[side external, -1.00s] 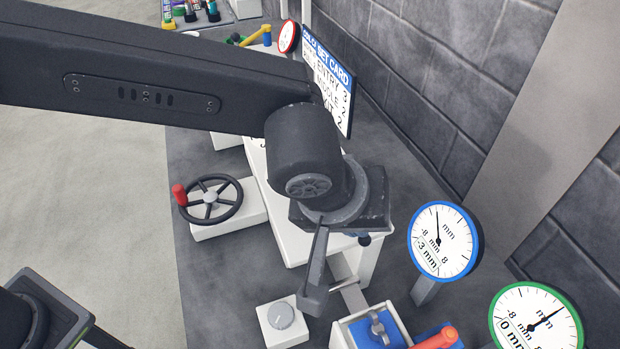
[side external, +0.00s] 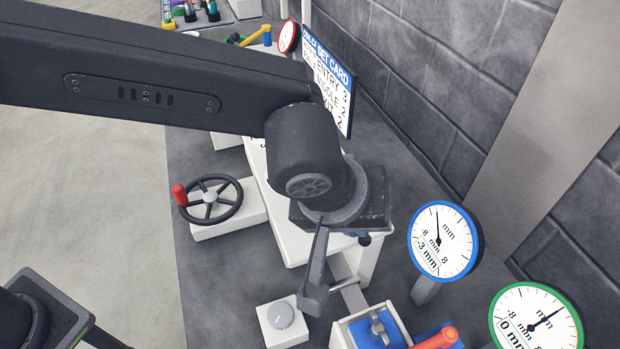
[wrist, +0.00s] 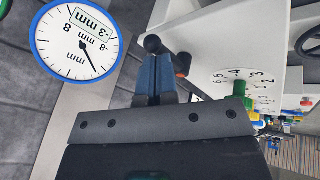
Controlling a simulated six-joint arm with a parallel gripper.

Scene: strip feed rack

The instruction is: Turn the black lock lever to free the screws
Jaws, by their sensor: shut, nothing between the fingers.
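A black ball knob, likely the end of the lock lever, shows in the wrist view (wrist: 152,44) right at my fingertips. In the side external view the knob (side external: 364,239) shows just below my wrist, by the end of the white rack (side external: 369,262). My gripper (wrist: 155,60) has blue fingers that are together with nothing between them. I cannot tell whether they touch the knob. The rest of the lever is mostly hidden. My wrist hides most of the fingers in the side external view. I cannot make out the screws clearly.
A blue-rimmed gauge (side external: 442,241) and a green-rimmed gauge (side external: 536,318) stand at the right. A black handwheel (side external: 211,199) is left of the rack. A white box with a grey knob (side external: 282,316) and a blue clamp block (side external: 376,332) are in front. A stone wall runs behind.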

